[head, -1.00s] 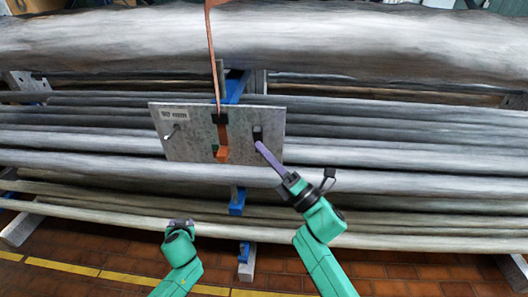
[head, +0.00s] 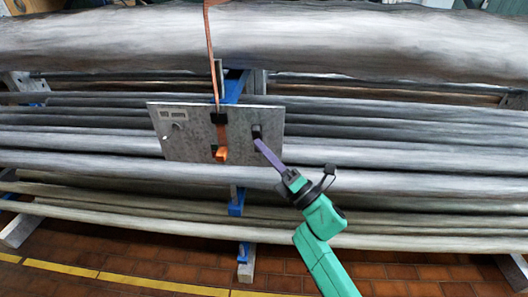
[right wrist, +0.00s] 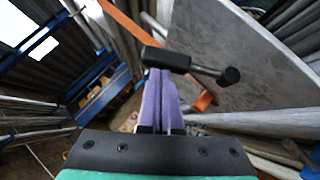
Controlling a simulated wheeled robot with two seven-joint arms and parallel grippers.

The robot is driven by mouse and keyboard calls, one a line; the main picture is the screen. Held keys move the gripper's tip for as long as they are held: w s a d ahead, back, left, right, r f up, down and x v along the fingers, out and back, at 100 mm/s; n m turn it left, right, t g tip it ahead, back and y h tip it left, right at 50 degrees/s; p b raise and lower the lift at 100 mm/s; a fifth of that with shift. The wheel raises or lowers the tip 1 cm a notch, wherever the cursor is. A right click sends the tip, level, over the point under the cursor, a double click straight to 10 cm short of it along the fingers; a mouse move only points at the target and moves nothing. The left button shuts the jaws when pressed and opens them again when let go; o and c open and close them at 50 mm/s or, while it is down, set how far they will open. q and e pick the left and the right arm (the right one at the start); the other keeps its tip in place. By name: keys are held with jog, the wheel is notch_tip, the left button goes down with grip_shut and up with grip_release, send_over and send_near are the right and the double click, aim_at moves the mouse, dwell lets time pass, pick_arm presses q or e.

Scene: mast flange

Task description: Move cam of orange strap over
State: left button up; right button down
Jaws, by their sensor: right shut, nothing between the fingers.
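The orange strap (head: 211,55) hangs from above down to a grey metal plate (head: 190,148). It passes a black buckle (head: 219,118) and ends in an orange cam piece (head: 221,154) low on the plate. In the right wrist view, an orange piece (right wrist: 203,102) shows beyond the fingers, beside the plate (right wrist: 245,60). My right gripper (head: 259,144) has purple fingers, shut and empty, with tips at or near a black handle (head: 257,131) right of the strap. In the right wrist view, this handle (right wrist: 166,59) lies across the fingertips (right wrist: 157,74); contact is unclear. My left gripper is out of view.
Long grey poles (head: 400,150) lie stacked behind and below the plate, with a thick one (head: 380,42) across the top. Blue rack supports (head: 237,204) stand among them. A yellow line (head: 120,277) crosses the open brick floor in front.

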aim_at(266, 131)
jog(key=shift+w+r, duration=0.15)
jog(key=shift+w+r+b, duration=0.5)
jog(key=shift+w+b, duration=0.05)
jog(key=shift+b, duration=0.4)
jog(key=shift+w+r+m+h+p, duration=0.7)
jog(key=shift+w+r+m+p, duration=0.2)
jog(key=shift+w+m+p, duration=0.15)
jog(key=shift+d+f, duration=0.1)
